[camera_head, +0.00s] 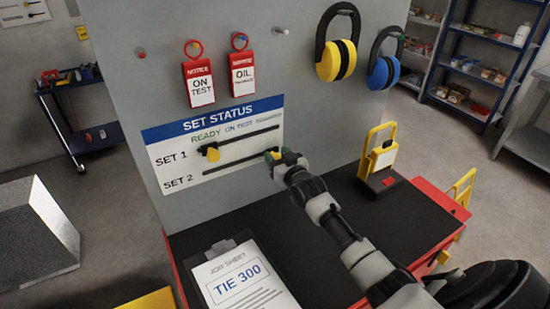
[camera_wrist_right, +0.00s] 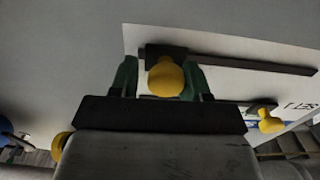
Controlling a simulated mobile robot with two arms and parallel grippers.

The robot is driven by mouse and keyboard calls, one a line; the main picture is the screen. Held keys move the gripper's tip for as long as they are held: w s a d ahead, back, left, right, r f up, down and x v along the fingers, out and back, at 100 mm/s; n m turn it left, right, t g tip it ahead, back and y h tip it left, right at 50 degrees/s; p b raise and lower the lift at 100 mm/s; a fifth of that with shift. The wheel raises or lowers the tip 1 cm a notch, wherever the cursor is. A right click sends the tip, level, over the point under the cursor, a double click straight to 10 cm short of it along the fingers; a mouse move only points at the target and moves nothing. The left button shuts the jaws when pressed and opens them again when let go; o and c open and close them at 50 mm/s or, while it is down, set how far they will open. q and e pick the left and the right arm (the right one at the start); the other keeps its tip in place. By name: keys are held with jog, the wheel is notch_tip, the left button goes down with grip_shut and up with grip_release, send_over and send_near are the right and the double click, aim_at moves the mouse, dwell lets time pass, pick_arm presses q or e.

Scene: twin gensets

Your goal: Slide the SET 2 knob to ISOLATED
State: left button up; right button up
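The SET STATUS board (camera_head: 215,140) is on the grey panel, with two dark slots. The SET 2 knob (camera_head: 272,155) is yellow and sits at the right end of the lower slot, under the rightmost, blurred heading. In the right wrist view this knob (camera_wrist_right: 166,80) is between my right gripper's green fingers (camera_wrist_right: 163,72), with a thin gap on the left finger's side. My right gripper (camera_head: 283,160) is open around it. The SET 1 knob (camera_head: 213,154) is at the left end of the upper slot, under READY; it also shows in the right wrist view (camera_wrist_right: 270,122). My left gripper is not in view.
Two red tags (camera_head: 199,84) hang left of yellow ear defenders (camera_head: 338,60) and blue ones (camera_head: 383,70). Below, the black bench top (camera_head: 310,225) holds a clipboard (camera_head: 240,282) and a yellow-handled device (camera_head: 380,160). A blue shelf rack (camera_head: 478,62) stands behind.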

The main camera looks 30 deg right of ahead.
jog(key=shift+o, duration=0.8)
jog(key=shift+d, duration=0.2)
jog(key=shift+a, duration=0.15)
jog(key=shift+s+a, duration=0.1)
jog(key=shift+s, duration=0.05)
jog(key=s+b, duration=0.2)
jog(key=s, duration=0.8)
jog(key=shift+s, duration=0.3)
jog(key=shift+a+f, duration=0.1)
jog(key=shift+a, duration=0.05)
